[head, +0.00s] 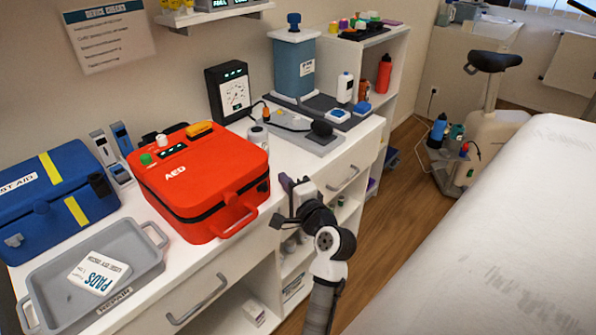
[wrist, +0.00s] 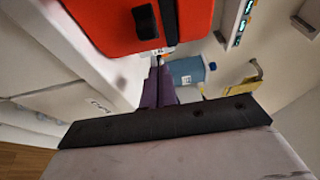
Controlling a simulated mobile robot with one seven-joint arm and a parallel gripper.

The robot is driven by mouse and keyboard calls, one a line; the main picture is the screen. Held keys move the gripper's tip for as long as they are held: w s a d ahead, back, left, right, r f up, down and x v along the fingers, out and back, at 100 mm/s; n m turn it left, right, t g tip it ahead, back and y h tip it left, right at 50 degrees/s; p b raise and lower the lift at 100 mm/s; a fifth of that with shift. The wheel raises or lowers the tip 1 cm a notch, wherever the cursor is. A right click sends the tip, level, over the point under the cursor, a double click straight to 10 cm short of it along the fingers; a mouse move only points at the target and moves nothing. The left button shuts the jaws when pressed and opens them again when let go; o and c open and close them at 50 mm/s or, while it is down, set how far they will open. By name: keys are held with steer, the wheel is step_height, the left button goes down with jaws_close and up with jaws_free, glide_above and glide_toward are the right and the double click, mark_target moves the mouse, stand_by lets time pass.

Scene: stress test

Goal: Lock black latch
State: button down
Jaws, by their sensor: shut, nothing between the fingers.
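The red AED case (head: 195,180) stands shut on the white counter, left of centre. In the wrist view the case (wrist: 95,18) fills the upper left. A small black latch (wrist: 145,22) shows on it, beside the dark seam; I cannot tell whether it is locked. I cannot make out this latch in the head view. My gripper (head: 287,183) is shut and empty, just right of the case, near the counter's front edge. Its purple fingers (wrist: 157,65) point towards the case, and the tips look just below the latch in the wrist view. Contact cannot be told.
A grey tray (head: 55,298) with a pads packet (head: 98,272) lies in front. A blue canister (head: 294,68) and a gauge (head: 230,92) stand behind. A white bed (head: 500,230) is at right.

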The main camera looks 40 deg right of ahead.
mark_target(266, 191)
steer(key=shift+s+a+p, duration=0.15)
steer(key=shift+a+p, duration=0.05)
steer(key=shift+a, duration=0.65)
steer(key=shift+s+a+p, duration=0.15)
steer(key=shift+a+p, duration=0.05)
steer(key=shift+a, duration=0.65)
steer(key=shift+s+a+p, duration=0.1)
steer(key=shift+a+p, duration=0.35)
steer(key=shift+a, duration=0.8)
steer(key=shift+d, duration=0.1)
